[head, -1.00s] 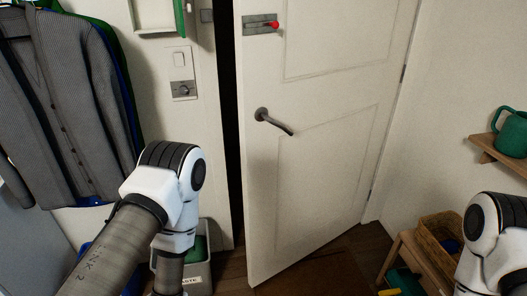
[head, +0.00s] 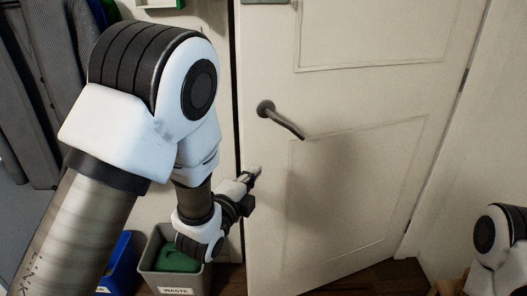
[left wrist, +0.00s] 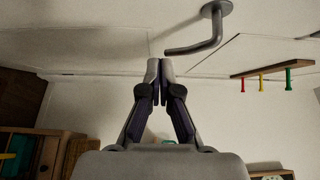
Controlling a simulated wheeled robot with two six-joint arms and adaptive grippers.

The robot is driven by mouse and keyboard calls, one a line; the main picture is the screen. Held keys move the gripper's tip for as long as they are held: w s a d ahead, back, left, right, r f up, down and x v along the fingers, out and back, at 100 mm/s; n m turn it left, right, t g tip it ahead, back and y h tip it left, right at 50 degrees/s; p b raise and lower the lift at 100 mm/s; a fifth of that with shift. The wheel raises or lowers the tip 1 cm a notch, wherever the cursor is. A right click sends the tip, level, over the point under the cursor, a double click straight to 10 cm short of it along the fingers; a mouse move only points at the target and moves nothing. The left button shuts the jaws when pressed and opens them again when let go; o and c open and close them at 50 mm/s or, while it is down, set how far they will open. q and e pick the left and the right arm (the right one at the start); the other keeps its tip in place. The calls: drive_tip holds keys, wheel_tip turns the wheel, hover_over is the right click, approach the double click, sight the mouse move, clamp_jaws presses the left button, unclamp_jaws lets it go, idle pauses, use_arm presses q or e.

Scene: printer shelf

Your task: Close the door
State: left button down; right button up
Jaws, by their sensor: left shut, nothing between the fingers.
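The white panelled door (head: 365,185) stands slightly ajar in the head view, with a narrow dark gap along its left edge. Its grey lever handle (head: 281,118) is on the left side and also shows at the top of the left wrist view (left wrist: 205,40). My left gripper (head: 257,171) is shut and empty, below and a little left of the handle, in front of the door's left edge. Its fingertips meet in the left wrist view (left wrist: 160,66). I cannot tell whether they touch the door. My right gripper is out of view.
A grey waste bin (head: 174,279) and a blue bin (head: 117,262) stand at the lower left below my left arm. Dark jackets (head: 38,90) hang at the left. A rack with coloured pegs (left wrist: 268,70) shows in the left wrist view.

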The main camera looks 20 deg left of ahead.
use_arm(q)
drive_tip(key=p, duration=0.1)
approach(270, 141)
drive_tip(key=w+d, duration=0.2)
drive_tip(key=d, duration=0.1)
drive_tip(key=w, duration=0.1)
drive_tip(key=w+a, duration=0.1)
drive_tip(key=w, duration=0.1)
drive_tip(key=shift+w+a, duration=0.35)
drive_tip(key=shift+w, duration=0.05)
drive_tip(key=shift+w+a, duration=0.2)
drive_tip(key=shift+d, duration=0.1)
